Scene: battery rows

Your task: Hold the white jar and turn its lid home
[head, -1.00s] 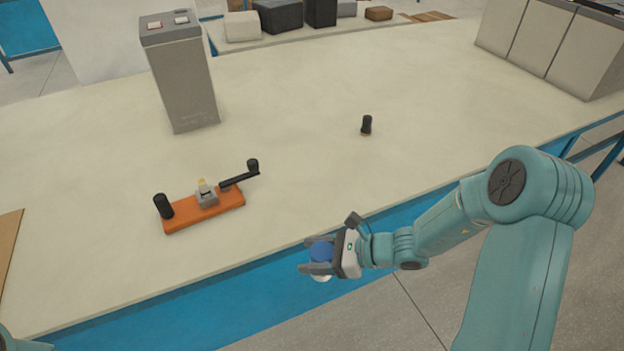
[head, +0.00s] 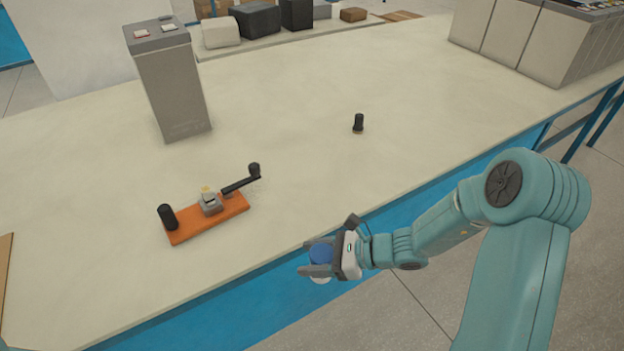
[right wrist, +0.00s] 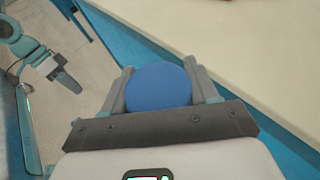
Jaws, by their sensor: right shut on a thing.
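The white jar (head: 321,280) shows as a small pale piece below its round blue lid (head: 321,252). My right gripper (head: 318,258) is shut on the jar, with a finger on each side, in front of the table's near edge. In the right wrist view the blue lid (right wrist: 158,88) faces the camera between the two fingers and hides the jar. I cannot tell how far the lid is turned. My left gripper (right wrist: 64,78) shows small at the upper left of the right wrist view, apart from the jar; its jaw state is unclear.
The pale table (head: 290,150) holds an orange base with a black crank (head: 208,218), a tall grey box (head: 172,90) and a small black knob-like piece (head: 358,123). Grey battery cells (head: 540,40) stand at the back right. Much of the table is clear.

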